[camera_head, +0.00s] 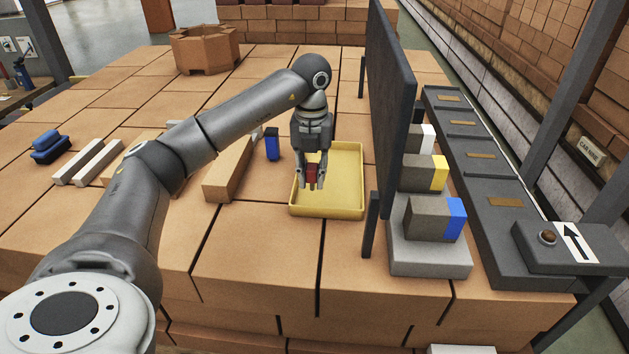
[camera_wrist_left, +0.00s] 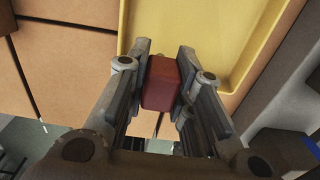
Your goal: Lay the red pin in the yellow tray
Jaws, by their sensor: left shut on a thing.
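The red pin (camera_head: 312,173) is held between the fingers of my left gripper (camera_head: 312,180), over the left part of the yellow tray (camera_head: 340,212). In the left wrist view the red pin (camera_wrist_left: 161,83) sits between the two fingers of the left gripper (camera_wrist_left: 165,85), and the yellow tray (camera_wrist_left: 190,30) lies beyond it. The tray's inside looks empty where it shows. I cannot tell exactly how high the pin is above the tray floor. My right gripper is not in view.
A dark upright panel (camera_head: 388,110) stands just right of the tray. Beyond it are grey blocks with blue (camera_head: 455,218) and yellow (camera_head: 440,172) ends. A blue pin (camera_head: 272,144) stands left of the tray, near a long tan block (camera_head: 228,172). Bare brick surface (camera_head: 255,250) lies in front.

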